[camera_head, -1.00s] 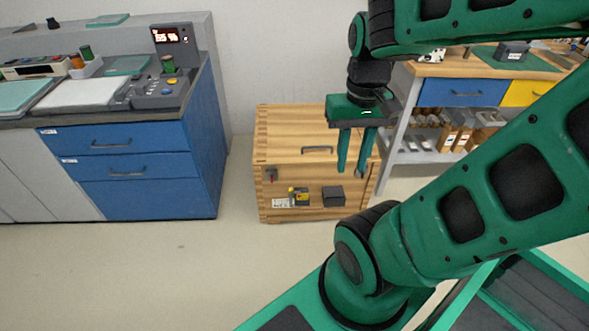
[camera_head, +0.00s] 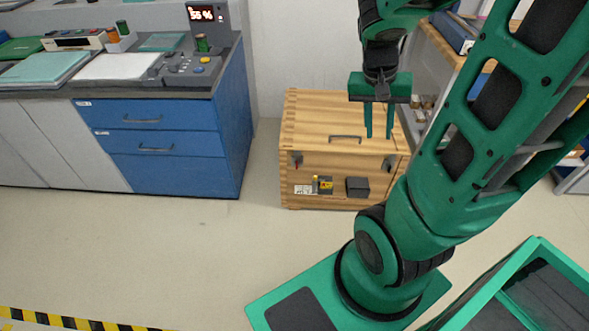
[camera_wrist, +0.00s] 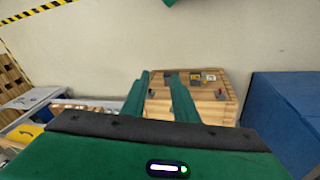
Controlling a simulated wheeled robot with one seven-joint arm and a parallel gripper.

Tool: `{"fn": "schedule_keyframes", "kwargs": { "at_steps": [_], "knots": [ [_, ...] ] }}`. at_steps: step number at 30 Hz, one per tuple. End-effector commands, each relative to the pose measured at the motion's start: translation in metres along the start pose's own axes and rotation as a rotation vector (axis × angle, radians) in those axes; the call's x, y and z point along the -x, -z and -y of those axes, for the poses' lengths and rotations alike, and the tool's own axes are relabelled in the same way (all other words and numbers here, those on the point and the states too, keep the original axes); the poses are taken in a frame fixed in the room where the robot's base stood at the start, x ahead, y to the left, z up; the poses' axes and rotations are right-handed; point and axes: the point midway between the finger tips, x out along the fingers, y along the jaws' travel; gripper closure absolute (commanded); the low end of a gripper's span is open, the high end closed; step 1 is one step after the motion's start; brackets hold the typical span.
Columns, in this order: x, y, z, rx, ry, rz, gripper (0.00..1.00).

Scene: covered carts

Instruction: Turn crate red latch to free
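The wooden crate (camera_head: 340,146) stands on the floor with its lid down and a dark handle on top. A small latch with red on it (camera_head: 297,161) sits at the upper left of its front. Another small grey latch (camera_head: 388,163) sits at the upper right. How each is turned is too small to tell. The crate also shows in the wrist view (camera_wrist: 190,107), with a red-marked latch (camera_wrist: 221,94) on its right. My gripper (camera_head: 378,136) is open and empty, fingers pointing down, in front of the lid's right part in the picture and apart from the latches.
A yellow-and-black part (camera_head: 323,184) and a dark box (camera_head: 357,187) are on the crate's front. A blue drawer cabinet (camera_head: 175,150) stands to its left, a shelf bench (camera_head: 440,62) to its right. The floor before the crate is clear. Striped tape (camera_head: 60,320) lies at lower left.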

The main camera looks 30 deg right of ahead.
Motion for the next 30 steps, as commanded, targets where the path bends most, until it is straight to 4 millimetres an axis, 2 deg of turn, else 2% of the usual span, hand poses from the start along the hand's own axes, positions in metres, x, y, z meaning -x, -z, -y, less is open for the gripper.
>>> {"fn": "schedule_keyframes", "kwargs": {
  "at_steps": [6,15,24,30],
  "knots": [
    [-0.037,0.061,0.021,-0.141,-0.130,-0.130,0.73],
    [-0.088,0.133,0.059,-0.267,-0.243,-0.370,0.73],
    [-0.141,0.185,0.113,-0.303,-0.264,-0.636,0.73],
    [-0.181,0.204,0.157,-0.279,-0.220,-0.802,0.73]
  ]
}}
